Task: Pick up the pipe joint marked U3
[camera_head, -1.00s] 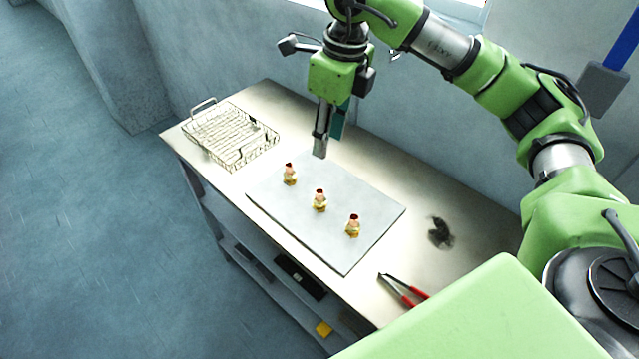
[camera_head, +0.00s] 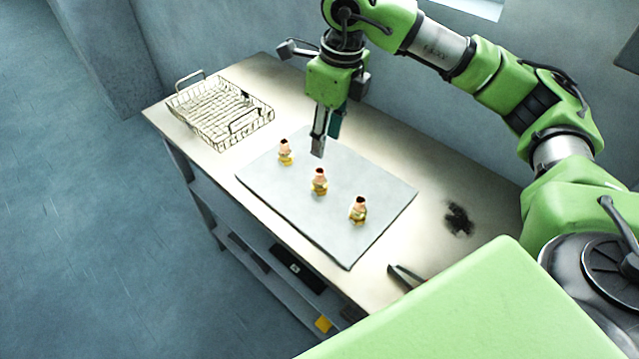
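Three small pipe joints, brass-coloured below with reddish tops, stand in a diagonal row on a grey mat (camera_head: 290,205). They are the far-left joint (camera_head: 285,153), the middle joint (camera_head: 319,182) and the near-right joint (camera_head: 358,211). No marking can be read, so I cannot tell which one is U3. My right gripper (camera_head: 318,150) points down above the back part of the mat, just behind the middle joint in the picture and apart from it. Its fingers look narrow from this side, and their opening cannot be made out. No joint is seen in it. My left gripper is not in view.
A wire mesh basket (camera_head: 218,116) with handles stands at the table's far left. A dark object (camera_head: 458,218) lies right of the mat. Pliers (camera_head: 402,277) lie at the near edge, partly hidden by my green body. A wall runs behind the table (camera_head: 480,185).

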